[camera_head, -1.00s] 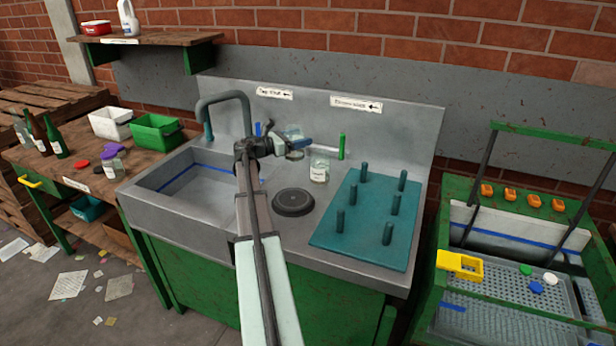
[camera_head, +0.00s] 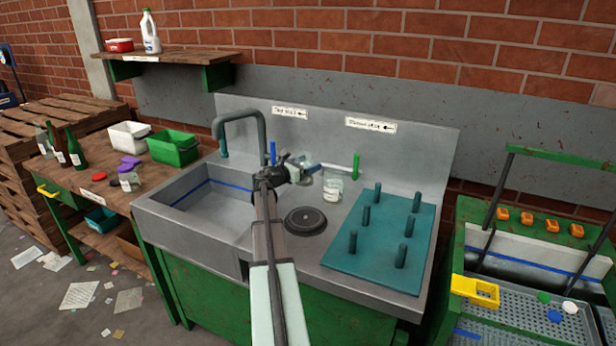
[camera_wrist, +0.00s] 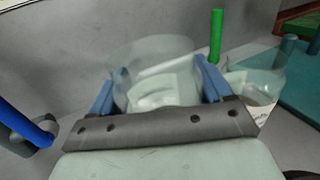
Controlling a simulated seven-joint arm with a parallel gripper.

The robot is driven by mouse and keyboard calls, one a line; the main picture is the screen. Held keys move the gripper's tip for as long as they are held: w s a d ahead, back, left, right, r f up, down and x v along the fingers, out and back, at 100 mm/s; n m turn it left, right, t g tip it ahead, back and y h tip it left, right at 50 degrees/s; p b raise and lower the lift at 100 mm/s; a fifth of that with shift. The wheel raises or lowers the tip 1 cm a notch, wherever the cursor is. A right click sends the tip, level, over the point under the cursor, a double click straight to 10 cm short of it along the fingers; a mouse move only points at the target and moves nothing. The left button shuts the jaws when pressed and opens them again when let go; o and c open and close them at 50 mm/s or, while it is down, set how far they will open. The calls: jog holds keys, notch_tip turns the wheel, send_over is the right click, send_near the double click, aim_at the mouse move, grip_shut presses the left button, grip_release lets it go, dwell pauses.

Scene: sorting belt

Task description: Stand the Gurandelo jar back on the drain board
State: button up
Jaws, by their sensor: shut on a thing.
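My gripper (camera_head: 308,169) is shut on a clear glass jar, held above the sink unit's metal top. In the wrist view the held jar (camera_wrist: 152,70) sits between the two blue fingers, and no readable label shows on it. Another clear jar with a pale label (camera_head: 333,190) stands on the metal top just right of my gripper. It also shows in the wrist view (camera_wrist: 257,88), behind the right finger. I cannot read either jar's name. The teal drain board (camera_head: 375,252) with several upright pegs lies to the right, with no jar on it.
A dark round disc (camera_head: 306,221) lies on the metal top below my gripper. A green upright rod (camera_head: 356,165) stands behind the labelled jar, and a blue one (camera_head: 273,153) near the tap (camera_head: 262,125). The sink basin (camera_head: 215,208) is at the left.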

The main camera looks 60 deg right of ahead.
jog(key=shift+f, duration=2.1)
jog(key=shift+f, duration=0.15)
jog(key=o, duration=1.2)
jog(key=shift+r, duration=0.2)
jog(key=v, duration=1.2)
